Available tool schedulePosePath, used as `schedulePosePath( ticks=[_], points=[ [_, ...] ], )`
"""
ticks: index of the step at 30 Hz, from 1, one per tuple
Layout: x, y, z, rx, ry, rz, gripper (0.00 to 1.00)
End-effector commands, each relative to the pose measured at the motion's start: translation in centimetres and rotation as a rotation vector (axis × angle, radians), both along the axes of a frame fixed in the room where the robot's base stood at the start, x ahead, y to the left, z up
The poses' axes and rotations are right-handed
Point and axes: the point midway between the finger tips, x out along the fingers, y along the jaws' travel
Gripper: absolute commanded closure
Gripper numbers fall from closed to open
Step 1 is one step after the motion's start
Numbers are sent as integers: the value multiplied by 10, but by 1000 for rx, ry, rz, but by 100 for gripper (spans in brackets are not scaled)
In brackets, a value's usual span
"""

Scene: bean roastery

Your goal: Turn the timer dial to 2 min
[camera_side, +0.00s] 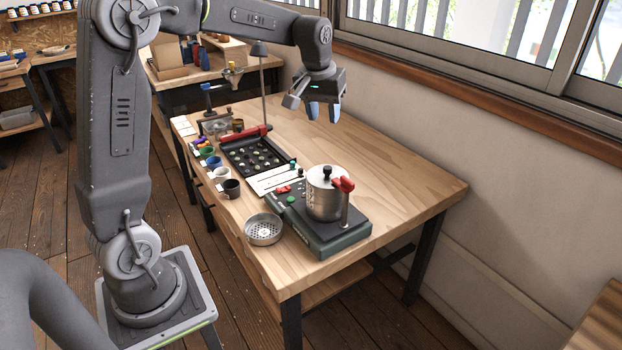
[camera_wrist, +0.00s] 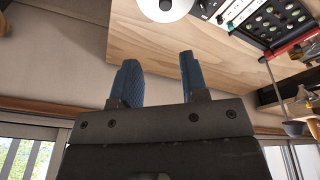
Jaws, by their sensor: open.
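A dark green machine (camera_side: 335,243) stands near the front of the wooden table and carries a steel pot (camera_side: 325,201) with a black lid knob and a red handle. Small controls (camera_side: 290,200), some red and one green, sit on its left part; the timer dial and its markings are too small to tell apart. My gripper (camera_side: 323,110) is open and empty, high above the back right of the table, well away from the machine. In the wrist view its blue fingers (camera_wrist: 158,60) are apart, and a pale round thing, seemingly the pot lid (camera_wrist: 165,6), shows at the top edge.
A black tray of small samples (camera_side: 254,155) with a red bar lies behind the machine. A lamp (camera_side: 260,50) stands at the back. Several cups (camera_side: 221,174) line the left edge, and a perforated metal bowl (camera_side: 263,229) sits front left. The table's right side is clear.

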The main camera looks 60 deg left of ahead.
Motion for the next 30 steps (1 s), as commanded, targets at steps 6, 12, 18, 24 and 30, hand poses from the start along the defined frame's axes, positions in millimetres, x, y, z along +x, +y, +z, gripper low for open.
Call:
schedulePosePath(
  ticks=[6, 12, 18, 24, 30],
  points=[
    [55, 80, -68, -51, 90, 204, 60],
    [76, 142, -133, -90, 151, 360, 60],
    [79, 170, -169, -109, 180, 438, 60],
    [80, 173, -185, -111, 184, 447, 60],
    [79, 172, -221, -111, 187, 445, 60]
  ],
)
